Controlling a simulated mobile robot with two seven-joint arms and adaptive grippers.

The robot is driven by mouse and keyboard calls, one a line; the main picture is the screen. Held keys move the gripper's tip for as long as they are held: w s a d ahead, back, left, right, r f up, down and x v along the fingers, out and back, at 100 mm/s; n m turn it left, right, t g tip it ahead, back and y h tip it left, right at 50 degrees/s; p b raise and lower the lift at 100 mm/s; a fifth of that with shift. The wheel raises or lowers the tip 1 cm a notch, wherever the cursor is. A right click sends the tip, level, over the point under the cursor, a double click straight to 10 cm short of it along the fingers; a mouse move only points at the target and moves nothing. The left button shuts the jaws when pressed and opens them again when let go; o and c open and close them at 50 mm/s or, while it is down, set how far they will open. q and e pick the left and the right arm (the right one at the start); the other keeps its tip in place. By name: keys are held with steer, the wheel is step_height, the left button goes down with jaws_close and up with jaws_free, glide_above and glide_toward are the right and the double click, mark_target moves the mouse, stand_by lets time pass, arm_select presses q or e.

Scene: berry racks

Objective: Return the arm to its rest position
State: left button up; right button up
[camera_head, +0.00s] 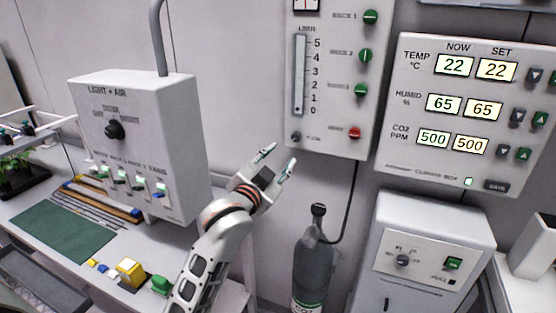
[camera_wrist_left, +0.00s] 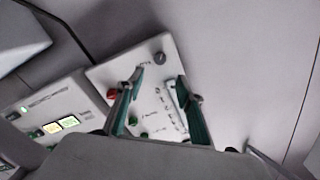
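My left gripper (camera_head: 281,158) is raised in front of the wall, its two fingers spread apart with nothing between them. It points up and away, just left of and below the valve panel (camera_head: 327,140) with the 0-to-5 scale. In the left wrist view the gripper (camera_wrist_left: 160,80) also shows open and empty, with that panel (camera_wrist_left: 150,62) behind the fingers. I cannot tell its exact distance from the panel. My left arm comes up from the bottom of the head view. My right gripper is in neither view.
The LIGHT + AIR box (camera_head: 135,100) stands left of the arm. The climate panel (camera_head: 400,130) is on the right wall. A dark gas bottle (camera_head: 313,268) and a grey cabinet (camera_head: 435,225) stand below. A bench with a green mat (camera_head: 60,233) and small coloured blocks lies left.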

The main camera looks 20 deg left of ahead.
arm_select(q)
steer(key=shift+s, duration=0.3)
